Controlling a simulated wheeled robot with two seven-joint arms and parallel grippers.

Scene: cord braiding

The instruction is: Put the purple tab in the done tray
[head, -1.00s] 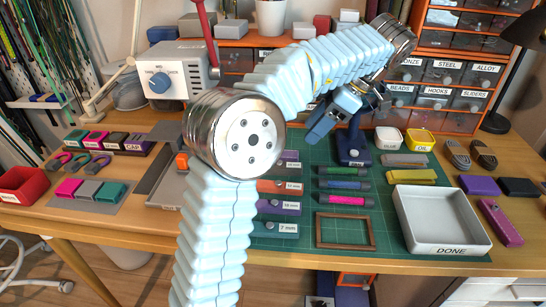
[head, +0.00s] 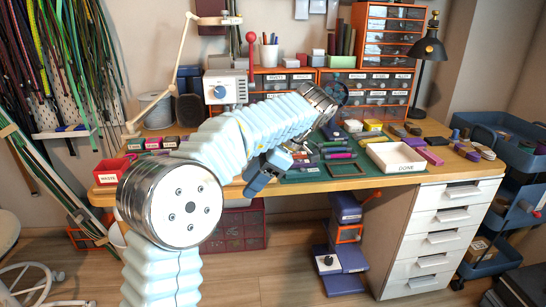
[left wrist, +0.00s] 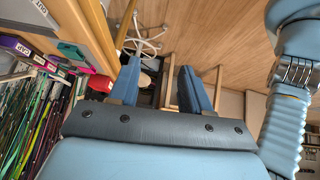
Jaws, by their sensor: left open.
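I cannot single out the purple tab for sure. A small purple piece (head: 414,142) lies on the bench behind and to the right of the done tray. The white done tray (head: 396,157), marked DONE, stands at the right of the green mat; its floor looks empty. My left gripper (head: 258,180) is in front of the bench's front edge, left of the tray and well apart from it. In the left wrist view its two blue fingers (left wrist: 158,85) are apart with nothing between them, over the wooden floor. My right gripper is not in view.
A magenta box (head: 430,157) lies right of the tray. Drawer units (head: 367,88) and a lamp (head: 430,50) stand at the back. A blue cart (head: 510,190) stands at the right. Floor in front is free.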

